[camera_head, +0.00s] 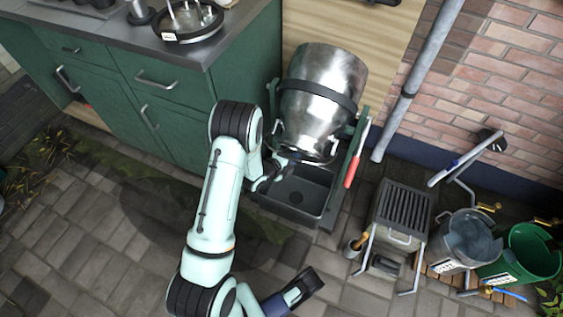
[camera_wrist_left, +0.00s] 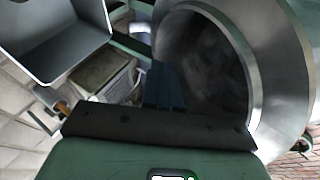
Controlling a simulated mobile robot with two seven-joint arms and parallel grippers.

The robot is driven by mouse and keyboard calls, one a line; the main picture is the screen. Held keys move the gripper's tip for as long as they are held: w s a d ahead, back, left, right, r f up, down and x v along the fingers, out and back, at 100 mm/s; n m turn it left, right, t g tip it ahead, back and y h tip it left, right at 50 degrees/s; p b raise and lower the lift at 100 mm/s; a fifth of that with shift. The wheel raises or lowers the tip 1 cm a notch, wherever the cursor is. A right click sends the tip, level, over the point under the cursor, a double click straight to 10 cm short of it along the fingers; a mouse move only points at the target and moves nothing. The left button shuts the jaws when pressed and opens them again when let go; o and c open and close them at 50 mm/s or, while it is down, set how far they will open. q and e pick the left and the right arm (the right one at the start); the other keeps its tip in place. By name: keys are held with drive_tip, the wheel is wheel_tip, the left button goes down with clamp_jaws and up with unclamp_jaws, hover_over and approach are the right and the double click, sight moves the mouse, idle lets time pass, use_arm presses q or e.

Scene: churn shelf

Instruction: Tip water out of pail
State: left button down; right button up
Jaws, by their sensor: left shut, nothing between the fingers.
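A large shiny metal pail-like vessel (camera_head: 318,118) with a dark band hangs tilted in a green stand, its mouth end low over a dark square basin (camera_head: 296,196). My left gripper (camera_head: 268,180) is shut and empty beside the lower left of the vessel, above the basin's edge. In the left wrist view the vessel's wide rim (camera_wrist_left: 284,75) and dark inside fill the right, just beyond the gripper's fingers (camera_wrist_left: 164,88). Contact cannot be told. The basin (camera_wrist_left: 60,40) shows at upper left. No water is visible in the vessel.
A red-handled lever (camera_head: 352,170) stands right of the vessel. A slatted metal box (camera_head: 400,210), a grey bucket (camera_head: 450,258) with bluish contents and a green bucket (camera_head: 528,258) stand further right. Green cabinets (camera_head: 150,100) are at left. Paving at lower left is clear.

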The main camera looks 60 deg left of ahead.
use_arm(q)
drive_tip(key=p+v, duration=0.2)
drive_tip(key=v, duration=0.7)
use_arm(e)
drive_tip(key=w+r+t, duration=0.2)
drive_tip(key=w+r, duration=0.1)
drive_tip(key=w, duration=0.2)
drive_tip(key=shift+a+r, duration=0.2)
drive_tip(key=shift+a, duration=0.15)
use_arm(q)
drive_tip(key=shift+s+d, duration=0.1)
drive_tip(key=shift+d, duration=0.05)
use_arm(e)
drive_tip(key=shift+w, duration=0.1)
